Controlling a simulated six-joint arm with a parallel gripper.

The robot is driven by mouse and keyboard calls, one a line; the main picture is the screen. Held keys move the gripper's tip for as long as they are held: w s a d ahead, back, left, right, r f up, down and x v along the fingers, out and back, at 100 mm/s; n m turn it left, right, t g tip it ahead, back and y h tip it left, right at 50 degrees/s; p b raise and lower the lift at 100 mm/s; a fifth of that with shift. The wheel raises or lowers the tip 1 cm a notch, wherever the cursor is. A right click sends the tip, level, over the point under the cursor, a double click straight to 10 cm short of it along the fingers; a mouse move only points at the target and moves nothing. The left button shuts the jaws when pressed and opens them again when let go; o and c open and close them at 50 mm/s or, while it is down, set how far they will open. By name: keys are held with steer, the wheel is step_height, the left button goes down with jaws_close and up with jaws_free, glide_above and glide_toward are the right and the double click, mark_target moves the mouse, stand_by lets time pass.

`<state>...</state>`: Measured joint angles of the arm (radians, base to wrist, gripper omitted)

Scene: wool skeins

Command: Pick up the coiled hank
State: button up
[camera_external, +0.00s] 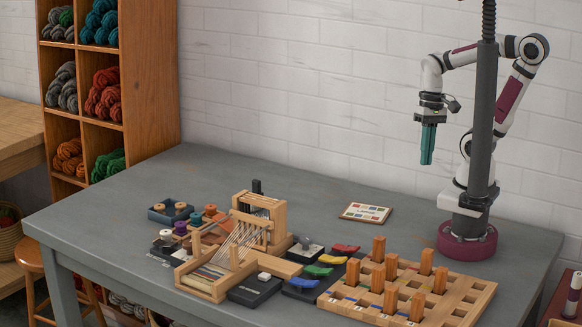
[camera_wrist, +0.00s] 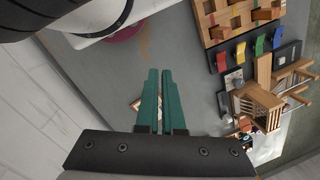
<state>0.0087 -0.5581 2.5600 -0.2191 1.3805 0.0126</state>
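I cannot tell a single coiled hank on the table. My gripper (camera_external: 427,162) hangs high above the table's right part, teal fingers pointing down. In the wrist view, its two fingers (camera_wrist: 160,72) are close together with a thin strip between them. Nothing is seen held, and whether they count as open is unclear.
A wooden loom (camera_external: 215,275) stands mid-table, with spools (camera_external: 180,228) to its left. Curved red, yellow, green and blue pieces (camera_external: 331,259) lie to its right. A wooden peg rack (camera_external: 464,295) is at front right. A card (camera_external: 366,213) lies behind. The table's back is mostly clear.

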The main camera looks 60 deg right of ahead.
steer(key=o, duration=0.7)
steer(key=n+t+h, duration=0.3)
steer(key=n+t, duration=0.1)
steer(key=t, duration=1)
glide_toward(255, 183)
steer(key=x, duration=0.8)
steer(key=d+x, duration=0.1)
steer(key=x, duration=0.3)
steer(key=shift+f, duration=0.2)
steer(key=shift+c, duration=0.3)
